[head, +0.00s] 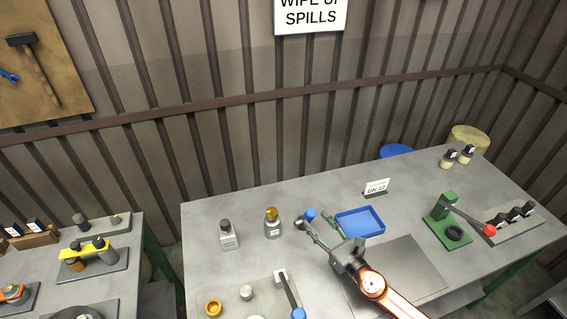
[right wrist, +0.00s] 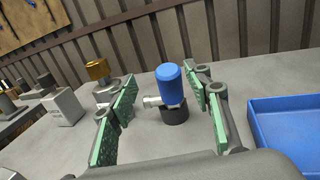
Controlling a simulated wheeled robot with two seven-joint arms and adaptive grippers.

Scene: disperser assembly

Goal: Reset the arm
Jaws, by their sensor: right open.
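My right gripper (head: 314,221) reaches in from the lower right over the large grey table, open and empty. In the right wrist view its two green-padded fingers (right wrist: 160,88) stand well apart. A blue-topped pump head (head: 309,214) with a pale side nozzle and dark collar stands upright on the table just at the fingertips. It shows between the fingers in the right wrist view (right wrist: 170,86), with a gap on both sides. My left gripper is in neither view.
A blue tray (head: 360,223) lies right of the fingers. A gold-capped bottle (head: 272,226) and a dark-capped bottle (head: 228,237) stand to the left. A green press (head: 447,220) with a red-knobbed lever stands at right. A blue-knobbed lever (head: 288,291) is in front.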

